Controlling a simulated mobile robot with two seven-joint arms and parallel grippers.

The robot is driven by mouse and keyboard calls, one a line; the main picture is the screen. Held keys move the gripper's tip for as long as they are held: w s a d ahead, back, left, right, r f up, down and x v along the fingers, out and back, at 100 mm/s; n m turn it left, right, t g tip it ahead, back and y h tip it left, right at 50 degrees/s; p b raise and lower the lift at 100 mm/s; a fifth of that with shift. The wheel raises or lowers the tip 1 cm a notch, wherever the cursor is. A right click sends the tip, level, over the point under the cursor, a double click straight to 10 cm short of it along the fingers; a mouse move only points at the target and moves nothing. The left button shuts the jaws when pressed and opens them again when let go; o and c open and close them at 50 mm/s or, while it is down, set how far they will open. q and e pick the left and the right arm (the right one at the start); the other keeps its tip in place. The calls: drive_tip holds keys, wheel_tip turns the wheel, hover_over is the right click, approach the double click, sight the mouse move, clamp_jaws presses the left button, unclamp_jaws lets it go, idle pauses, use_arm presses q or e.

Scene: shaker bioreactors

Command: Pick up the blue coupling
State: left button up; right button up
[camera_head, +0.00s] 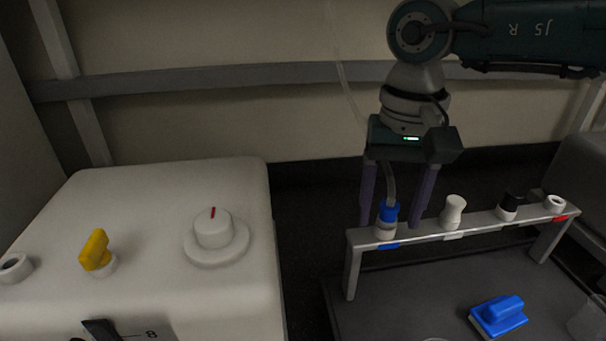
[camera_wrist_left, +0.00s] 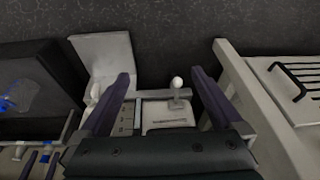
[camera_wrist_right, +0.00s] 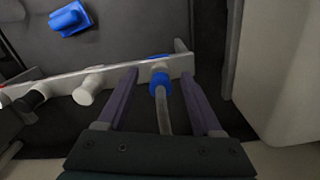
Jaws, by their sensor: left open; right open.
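The blue coupling (camera_head: 388,211) sits upright at the left end of a metal rack (camera_head: 352,256), with a pale tube rising from it. My right gripper (camera_head: 393,224) is above the rack, pointing down, its two purple fingers open on either side of the coupling and tube. In the right wrist view, the blue coupling (camera_wrist_right: 159,88) and its tube lie between the open fingers (camera_wrist_right: 165,87); I cannot tell whether a finger touches it. My left gripper (camera_wrist_left: 160,82) shows only in the left wrist view, open, with nothing held between its fingers.
White (camera_head: 453,211) and black (camera_head: 508,206) couplings and a white ring with a red label (camera_head: 554,204) share the rack. A blue block-like piece (camera_head: 498,315) lies on the dark tray. A white machine (camera_head: 150,200) with a knob and yellow valve stands at left.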

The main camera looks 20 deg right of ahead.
drive_tip(key=shift+w+r, duration=0.15)
drive_tip(key=shift+c, duration=1.3)
clamp_jaws()
